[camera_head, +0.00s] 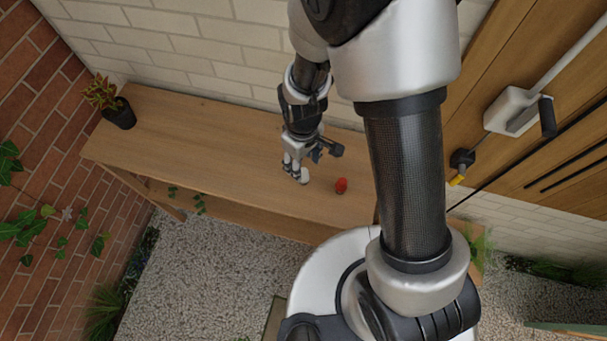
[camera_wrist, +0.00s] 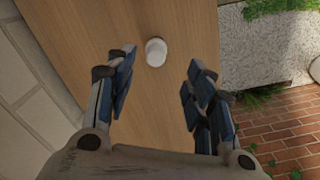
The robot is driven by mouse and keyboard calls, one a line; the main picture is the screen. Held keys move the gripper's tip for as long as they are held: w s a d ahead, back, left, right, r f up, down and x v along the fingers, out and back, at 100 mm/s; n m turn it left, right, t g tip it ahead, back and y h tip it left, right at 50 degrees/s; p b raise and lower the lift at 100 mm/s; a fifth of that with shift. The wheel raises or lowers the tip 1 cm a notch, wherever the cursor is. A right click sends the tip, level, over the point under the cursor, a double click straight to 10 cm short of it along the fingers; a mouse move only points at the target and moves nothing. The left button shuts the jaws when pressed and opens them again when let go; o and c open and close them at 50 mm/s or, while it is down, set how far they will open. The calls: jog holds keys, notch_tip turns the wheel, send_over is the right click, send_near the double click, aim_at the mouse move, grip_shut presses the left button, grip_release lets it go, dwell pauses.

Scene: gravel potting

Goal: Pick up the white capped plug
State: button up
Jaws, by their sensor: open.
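The white capped plug (camera_wrist: 156,52) stands on the wooden bench top, just beyond my fingertips in the wrist view. It also shows in the head view (camera_head: 304,176), small and close beside my fingers. My gripper (camera_wrist: 160,72) is open, with one finger on each side in the wrist view and nothing between its pads. In the head view my gripper (camera_head: 295,172) hangs low over the bench near the plug. I cannot tell the exact gap between fingers and plug.
A red object (camera_head: 341,185) stands on the wooden bench (camera_head: 230,150), right of the plug. A potted plant (camera_head: 119,112) stands at the bench's far left end. A pale brick wall (camera_head: 190,55) runs behind. The bench between the pot and my gripper is clear.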

aim_at(304, 172)
jog(key=f, duration=0.2)
jog(key=f+b, duration=0.1)
jog(key=f, duration=0.4)
jog(key=shift+w+d+f, duration=0.1)
jog(key=shift+w, duration=0.15)
jog(key=shift+c, duration=0.3)
jog(key=c, duration=1.1)
